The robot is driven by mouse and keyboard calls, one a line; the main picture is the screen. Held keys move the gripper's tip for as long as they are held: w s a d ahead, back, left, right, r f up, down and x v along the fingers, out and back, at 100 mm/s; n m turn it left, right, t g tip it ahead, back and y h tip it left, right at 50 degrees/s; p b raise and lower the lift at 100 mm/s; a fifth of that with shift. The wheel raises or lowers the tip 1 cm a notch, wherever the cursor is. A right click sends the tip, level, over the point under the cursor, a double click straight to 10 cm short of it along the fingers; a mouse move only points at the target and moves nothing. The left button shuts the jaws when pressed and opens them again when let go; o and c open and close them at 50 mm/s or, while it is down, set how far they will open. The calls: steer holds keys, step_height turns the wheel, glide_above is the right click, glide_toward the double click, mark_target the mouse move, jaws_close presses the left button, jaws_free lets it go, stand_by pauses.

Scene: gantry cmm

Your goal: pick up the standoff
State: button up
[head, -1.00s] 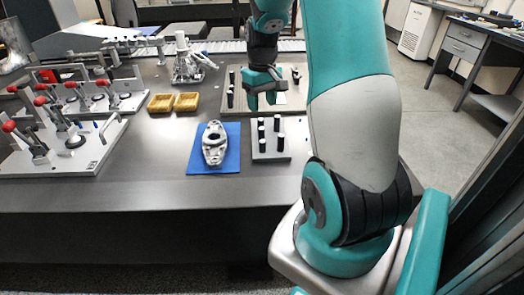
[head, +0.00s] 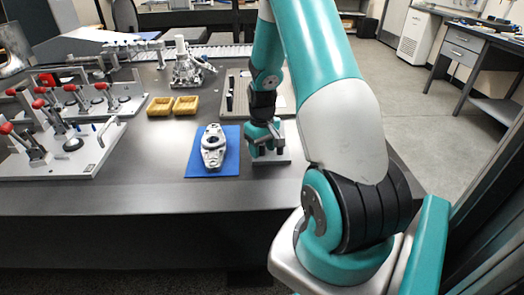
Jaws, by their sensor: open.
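The small grey block (head: 287,158) sits on the table right of the blue mat. In the earlier view it carries several short black upright posts, which look like the standoffs. My gripper (head: 267,150) is now low over this block, pointing down, with its jaws open. The gripper and arm hide most of the posts, so I cannot tell which one lies between the fingers or whether they touch it.
A metal casting (head: 213,146) lies on the blue mat (head: 230,166) just left of my gripper. Two yellow trays (head: 186,105) stand behind. A plate of clamps with red knobs (head: 85,165) is at the left. A larger beige plate (head: 284,97) lies behind my gripper.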

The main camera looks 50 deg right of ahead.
jaws_close()
stand_by(0.3)
